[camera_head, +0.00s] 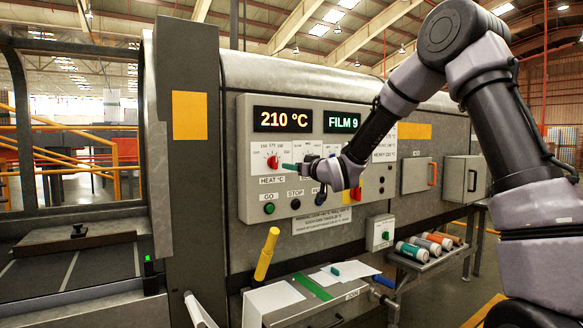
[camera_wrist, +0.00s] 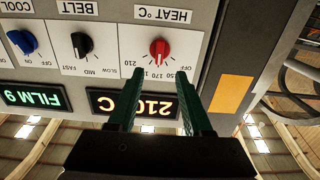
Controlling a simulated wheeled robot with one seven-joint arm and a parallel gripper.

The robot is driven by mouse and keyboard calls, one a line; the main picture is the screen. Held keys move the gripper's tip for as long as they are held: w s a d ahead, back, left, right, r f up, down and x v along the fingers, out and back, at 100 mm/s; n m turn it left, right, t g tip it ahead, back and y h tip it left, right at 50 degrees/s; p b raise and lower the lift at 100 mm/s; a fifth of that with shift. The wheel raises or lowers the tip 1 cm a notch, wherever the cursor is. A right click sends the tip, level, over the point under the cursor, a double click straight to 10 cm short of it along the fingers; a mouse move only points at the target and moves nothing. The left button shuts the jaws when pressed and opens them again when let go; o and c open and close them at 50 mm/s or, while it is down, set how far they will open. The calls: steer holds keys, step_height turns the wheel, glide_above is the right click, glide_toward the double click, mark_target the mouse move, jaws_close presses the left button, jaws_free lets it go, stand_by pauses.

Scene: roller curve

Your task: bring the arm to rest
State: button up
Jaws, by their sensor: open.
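My arm (camera_head: 495,105) reaches from the right across the front of the machine's control panel (camera_head: 247,215). My gripper (camera_head: 288,166) is in front of the panel, just right of the red HEAT knob (camera_head: 272,162). In the wrist view its two green fingers (camera_wrist: 158,84) are apart with nothing between them. The red HEAT knob (camera_wrist: 159,48) shows beyond the fingertips. I cannot tell the exact gap to the panel. My wrist hides part of the knobs and buttons to the right.
Displays read "210 °C" (camera_head: 283,119) and "FILM 9" (camera_head: 341,121). A yellow-handled lever (camera_head: 267,254) sticks up below the panel. A shelf below holds papers (camera_head: 275,297) and a green strip (camera_head: 312,286). Several rolls (camera_head: 412,251) lie on a rack at the right.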

steer(key=s+d+r+m+g+h, duration=0.1)
steer(key=s+d+r+m+h, duration=0.2)
steer(key=s+d, duration=0.5)
steer(key=s+d+r+m+g+h, duration=0.15)
steer(key=s+d+h, duration=0.4)
steer(key=d, duration=0.55)
steer(key=s+d+f+m+g, duration=0.1)
steer(key=s+d+m, duration=0.1)
steer(key=s, duration=0.6)
steer(key=s+d+f+m+g, duration=0.2)
steer(key=s+d, duration=0.1)
steer(key=s, duration=0.6)
steer(key=s+d+f+m+g, duration=0.1)
steer(key=s+d+m+g, duration=0.1)
steer(key=s, duration=0.7)
steer(key=shift+d+f, duration=0.35)
steer(key=shift+d, duration=0.05)
steer(key=shift+o, duration=0.2)
steer(key=shift+d+m+y, duration=0.1)
steer(key=shift+m+y, duration=0.15)
